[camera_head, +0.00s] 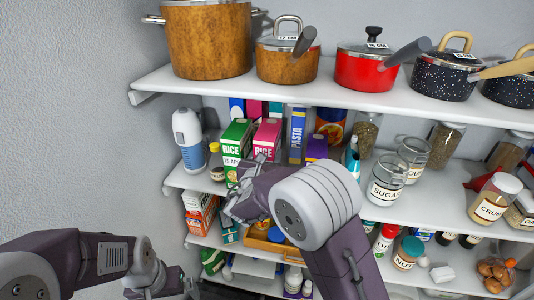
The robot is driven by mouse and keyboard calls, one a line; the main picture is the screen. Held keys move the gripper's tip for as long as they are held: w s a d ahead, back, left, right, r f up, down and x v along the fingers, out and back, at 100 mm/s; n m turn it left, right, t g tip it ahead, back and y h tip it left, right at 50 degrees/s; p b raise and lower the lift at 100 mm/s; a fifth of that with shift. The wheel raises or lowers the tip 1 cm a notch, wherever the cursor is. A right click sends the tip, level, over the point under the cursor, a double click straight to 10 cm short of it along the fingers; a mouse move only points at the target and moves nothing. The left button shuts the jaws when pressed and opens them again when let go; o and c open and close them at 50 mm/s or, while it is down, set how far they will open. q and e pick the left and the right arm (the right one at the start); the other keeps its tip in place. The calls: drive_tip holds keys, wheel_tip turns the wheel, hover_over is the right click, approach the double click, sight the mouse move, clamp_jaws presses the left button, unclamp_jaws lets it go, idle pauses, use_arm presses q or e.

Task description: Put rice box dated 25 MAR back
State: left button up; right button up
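A green rice box (237,136) and a pink rice box (267,134) stand side by side on the middle shelf (405,205). The green one has a date label, too small to read surely; the pink one's lower front is hidden behind my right arm. My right gripper (240,197) is at the shelf's front edge, just in front of and below the rice boxes. Its fingers are partly hidden by its own wrist, and I cannot tell whether it holds anything. My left gripper (158,284) is low at the bottom left, away from the boxes, its fingers unclear.
A blue pasta box (297,134) stands right of the rice boxes; a white-and-blue bottle (188,140) stands left. Pots line the top shelf (260,95) above. Glass jars (388,180) fill the right side. A wooden tray (262,244) and cartons are on the shelf below.

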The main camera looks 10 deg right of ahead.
drive_tip(key=shift+w+f, duration=0.1)
drive_tip(key=o, duration=1.4)
drive_tip(key=shift+w+d+f, duration=0.15)
drive_tip(key=shift+d, duration=0.05)
drive_tip(key=shift+c, duration=0.2)
drive_tip(key=shift+o, duration=0.9)
drive_tip(key=shift+w, duration=0.15)
use_arm(q)
drive_tip(key=f+b, duration=0.4)
drive_tip(key=shift+w+d+f, duration=0.1)
drive_tip(key=shift+w+d, duration=0.05)
drive_tip(key=shift+w, duration=0.05)
use_arm(e)
drive_tip(key=v, duration=1.2)
